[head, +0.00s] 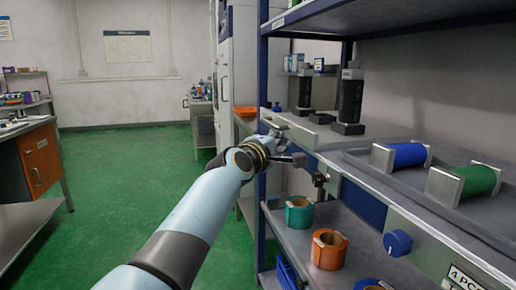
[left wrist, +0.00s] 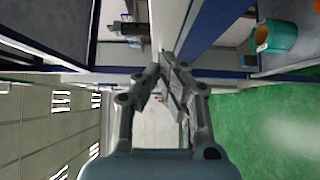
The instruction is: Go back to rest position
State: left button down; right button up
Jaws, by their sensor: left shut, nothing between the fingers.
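My left gripper (head: 290,128) is at the front edge of the upper shelf (head: 371,184) of the workstation, with the arm stretched forward from the bottom of the head view. In the left wrist view its two fingers (left wrist: 166,66) are drawn together with nothing between them. Whether the fingers touch the shelf edge I cannot tell. My right gripper shows in neither view.
A blue roller (head: 408,156) and a green roller (head: 477,181) lie on the upper shelf, behind a blue knob (head: 397,243). A teal roll (head: 299,213) and an orange roll (head: 328,250) stand on the lower shelf. Open green floor (head: 110,180) lies left of the arm.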

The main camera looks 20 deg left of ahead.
pick_arm(q)
jog(key=p+v, duration=0.1)
jog(key=v, duration=0.7)
jog(key=s+a+f+m+g+y, duration=0.1)
jog(key=s+a+f+g, duration=0.15)
jog(key=s+f, duration=0.85)
jog(key=s+a+f+m+g+y, duration=0.15)
jog(key=s+f+g, duration=0.3)
jog(key=f, duration=1.35)
jog(key=s+a+f+m+g, duration=0.2)
jog(key=s+f, duration=0.7)
jog(key=f, duration=0.5)
jog(key=s+a+f+m+g, duration=0.2)
jog(key=s+f, duration=0.3)
jog(key=s, duration=0.7)
jog(key=s+a+f+m+g+y, duration=0.1)
jog(key=s+a+f+m+g, duration=0.2)
jog(key=s, duration=1)
jog(key=s+a+f+m+g+y, duration=0.1)
jog(key=s+a+f+m, duration=0.3)
jog(key=s, duration=0.9)
notch_tip(320, 180, down, 5)
jog(key=shift+s+a+r+m+g, duration=0.15)
jog(key=shift+s+a+m+g, duration=0.2)
jog(key=shift+m+g, duration=0.7)
jog(key=shift+w, duration=0.15)
